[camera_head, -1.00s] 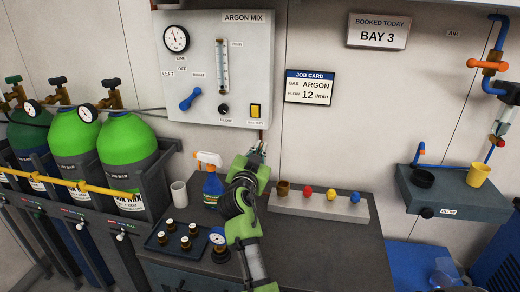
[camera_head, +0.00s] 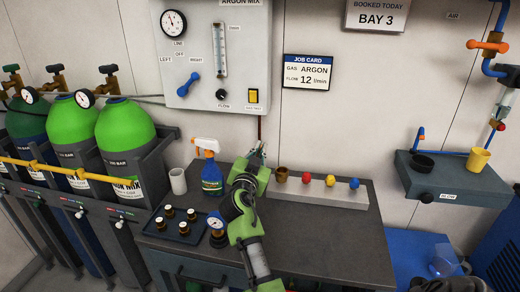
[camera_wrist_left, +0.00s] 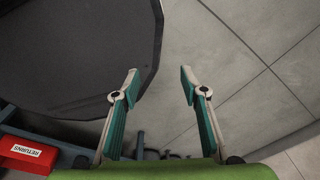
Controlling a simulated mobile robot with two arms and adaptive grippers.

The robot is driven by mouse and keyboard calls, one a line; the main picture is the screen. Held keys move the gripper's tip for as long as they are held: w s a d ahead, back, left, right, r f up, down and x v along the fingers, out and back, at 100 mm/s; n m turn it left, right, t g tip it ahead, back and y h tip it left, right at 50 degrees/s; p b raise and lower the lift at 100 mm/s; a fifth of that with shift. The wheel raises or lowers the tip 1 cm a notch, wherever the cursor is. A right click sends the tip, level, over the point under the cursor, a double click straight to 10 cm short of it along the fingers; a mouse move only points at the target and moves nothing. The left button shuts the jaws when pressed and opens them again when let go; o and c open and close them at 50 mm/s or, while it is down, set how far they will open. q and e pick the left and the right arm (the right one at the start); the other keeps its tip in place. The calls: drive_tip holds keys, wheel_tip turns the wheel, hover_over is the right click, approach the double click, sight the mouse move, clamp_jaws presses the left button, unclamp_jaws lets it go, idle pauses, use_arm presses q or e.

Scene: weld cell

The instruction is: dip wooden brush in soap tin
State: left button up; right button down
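No wooden brush can be made out clearly. A thin brown upright line (camera_head: 260,128) shows between the wall panel and my right gripper; I cannot tell whether it is a handle or a hose. My right gripper (camera_head: 258,150) is over the back of the bench, beside the blue spray bottle; its fingers are small and partly hidden by its own wrist. No tin is labelled soap; a black round dish (camera_head: 422,163) sits on the wall shelf at right. My left gripper (camera_wrist_left: 158,78) is open and empty above a grey tiled floor in the left wrist view.
A yellow cup (camera_head: 478,158) is on the shelf. The bench's front right is clear.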

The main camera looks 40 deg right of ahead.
use_arm(q)
drive_tip(key=shift+s, duration=0.2)
drive_tip(key=shift+s+a, duration=0.1)
drive_tip(key=shift+s, duration=0.25)
drive_tip(key=shift+f+b, duration=0.8)
drive_tip(key=shift+f, duration=0.05)
use_arm(e)
drive_tip(key=shift+f, duration=0.6)
use_arm(q)
drive_tip(key=shift+w, duration=0.1)
use_arm(e)
drive_tip(key=shift+r+p, duration=0.55)
drive_tip(key=shift+r, duration=0.4)
drive_tip(key=shift+r+p, duration=1.35)
drive_tip(key=shift+r, duration=1.25)
use_arm(q)
wheel_tip(320, 180, up, 4)
drive_tip(key=shift+f, duration=0.1)
use_arm(e)
drive_tip(key=shift+f, duration=0.1)
